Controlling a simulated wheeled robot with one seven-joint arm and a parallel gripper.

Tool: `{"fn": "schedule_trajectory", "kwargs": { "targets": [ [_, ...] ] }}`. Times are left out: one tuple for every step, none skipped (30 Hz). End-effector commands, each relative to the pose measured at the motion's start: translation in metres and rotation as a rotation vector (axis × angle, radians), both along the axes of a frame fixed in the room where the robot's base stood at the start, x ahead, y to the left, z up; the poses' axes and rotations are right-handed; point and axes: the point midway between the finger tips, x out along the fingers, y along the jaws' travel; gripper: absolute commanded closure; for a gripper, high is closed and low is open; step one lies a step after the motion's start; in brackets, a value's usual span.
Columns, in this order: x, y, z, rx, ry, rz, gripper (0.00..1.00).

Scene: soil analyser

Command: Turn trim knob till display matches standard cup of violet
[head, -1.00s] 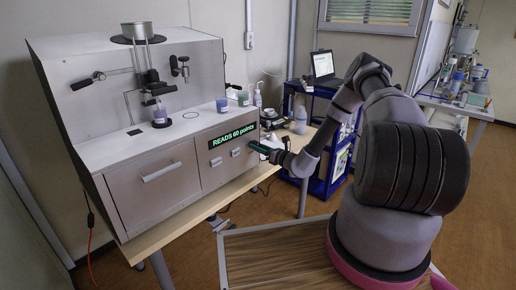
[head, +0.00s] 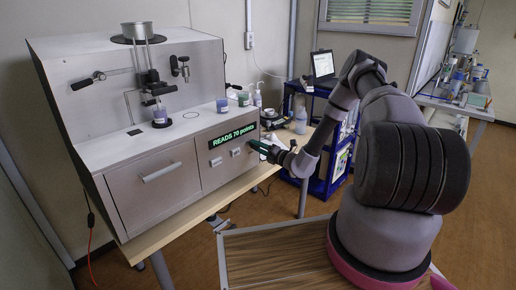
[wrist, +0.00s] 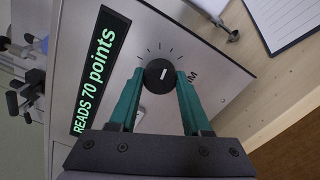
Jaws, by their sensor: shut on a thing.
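The trim knob (wrist: 160,74) is a round black dial with a white pointer mark, ringed by tick marks on the analyser's front panel. My gripper (wrist: 160,77) is shut on it, one green finger on each side. In the head view my gripper (head: 255,146) is at the panel's right end and hides the knob. The display (head: 233,136) reads "READS 70 points" in green; it also shows in the wrist view (wrist: 98,68). A bluish-violet cup (head: 222,105) and a green cup (head: 243,98) stand on the analyser's ledge.
A sheet of paper (wrist: 283,18) lies on the bench beside the panel. A blue cart (head: 325,175) stands behind my arm.

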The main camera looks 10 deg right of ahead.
Motion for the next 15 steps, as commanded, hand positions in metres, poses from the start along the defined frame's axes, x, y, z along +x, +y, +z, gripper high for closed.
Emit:
{"fn": "schedule_trajectory", "kwargs": {
  "targets": [
    [-0.0008, -0.0007, -0.0012, 0.02, 0.018, 0.0, 1.0],
    [-0.0008, -0.0007, -0.0012, 0.033, 0.028, 0.0, 1.0],
    [-0.0008, -0.0007, -0.0012, 0.049, 0.04, 0.0, 1.0],
    [-0.0008, -0.0007, -0.0012, 0.059, 0.047, 0.0, 1.0],
    [-0.0008, -0.0007, -0.0012, 0.069, 0.054, 0.0, 1.0],
    [-0.0009, -0.0008, -0.0012, 0.081, 0.063, 0.0, 1.0],
    [-0.0009, -0.0008, -0.0013, 0.089, 0.068, 0.0, 1.0],
    [-0.0009, -0.0008, -0.0013, 0.097, 0.074, 0.0, 1.0],
    [-0.0009, -0.0008, -0.0013, 0.104, 0.08, 0.0, 1.0],
    [-0.001, -0.0008, -0.0013, 0.109, 0.083, 0.0, 1.0],
    [-0.001, -0.0008, -0.0013, 0.114, 0.087, 0.0, 1.0],
    [-0.001, -0.0008, -0.0013, 0.119, 0.091, 0.0, 1.0],
    [-0.001, -0.0008, -0.0013, 0.122, 0.092, 0.0, 1.0],
    [-0.001, -0.0008, -0.0014, 0.124, 0.094, 0.0, 1.0],
    [-0.0011, -0.0009, -0.0014, 0.126, 0.095, 0.0, 1.0]
  ]
}}
